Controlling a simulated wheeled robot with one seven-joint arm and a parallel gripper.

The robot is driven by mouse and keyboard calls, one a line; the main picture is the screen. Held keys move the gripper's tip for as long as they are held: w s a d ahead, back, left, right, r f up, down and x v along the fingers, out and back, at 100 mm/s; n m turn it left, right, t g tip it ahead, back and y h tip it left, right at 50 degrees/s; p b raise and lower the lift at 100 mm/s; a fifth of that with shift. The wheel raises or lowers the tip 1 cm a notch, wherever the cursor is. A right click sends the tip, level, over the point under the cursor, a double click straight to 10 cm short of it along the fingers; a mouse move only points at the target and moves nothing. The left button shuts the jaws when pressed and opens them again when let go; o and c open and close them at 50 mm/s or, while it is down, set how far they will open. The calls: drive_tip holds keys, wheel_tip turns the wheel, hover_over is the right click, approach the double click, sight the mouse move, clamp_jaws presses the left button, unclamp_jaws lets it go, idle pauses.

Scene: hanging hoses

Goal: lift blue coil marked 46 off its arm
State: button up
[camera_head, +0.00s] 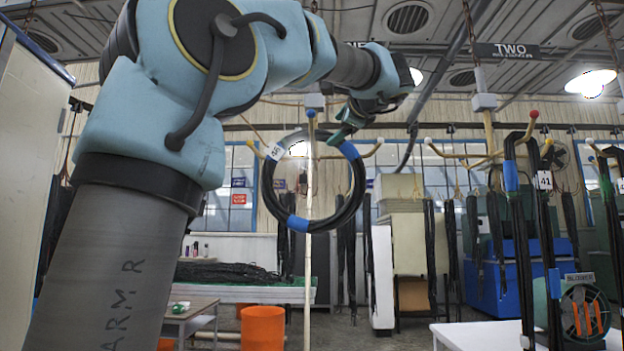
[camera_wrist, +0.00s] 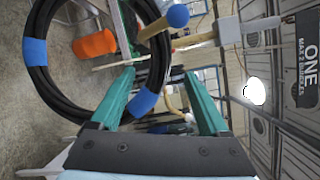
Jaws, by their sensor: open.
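The coil is a black hose ring (camera_head: 268,187) with blue bands and a white tag (camera_head: 274,151) that seems to read 46. It hangs upright on a rack with a pale post (camera_head: 308,260). My gripper (camera_head: 345,126) is open at the ring's upper right. In the wrist view the coil (camera_wrist: 47,88) fills the left side. Its near side and a blue band (camera_wrist: 143,102) appear between my two green fingers (camera_wrist: 160,75); how deep it lies between them I cannot tell. A blue-tipped wooden peg (camera_wrist: 178,16) is just beyond the fingertips.
A second rack at right carries black hoses, one tagged 41 (camera_head: 544,180). An orange bucket (camera_head: 262,328) stands on the floor below, and a white table (camera_head: 480,335) is at lower right.

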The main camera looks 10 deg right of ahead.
sight(330, 135)
drive_tip(key=shift+w+a+f+p, duration=0.15)
drive_tip(key=shift+w+p, duration=0.15)
drive_tip(key=shift+w, duration=0.6)
drive_tip(key=shift+w+a+r+p, duration=0.1)
drive_tip(key=shift+w+p, duration=0.2)
drive_tip(key=shift+w, duration=0.6)
drive_tip(key=shift+w+a+f+p, duration=0.15)
drive_tip(key=shift+w+p, duration=0.15)
drive_tip(key=shift+w, duration=0.6)
clamp_jaws()
drive_tip(key=shift+r, duration=0.15)
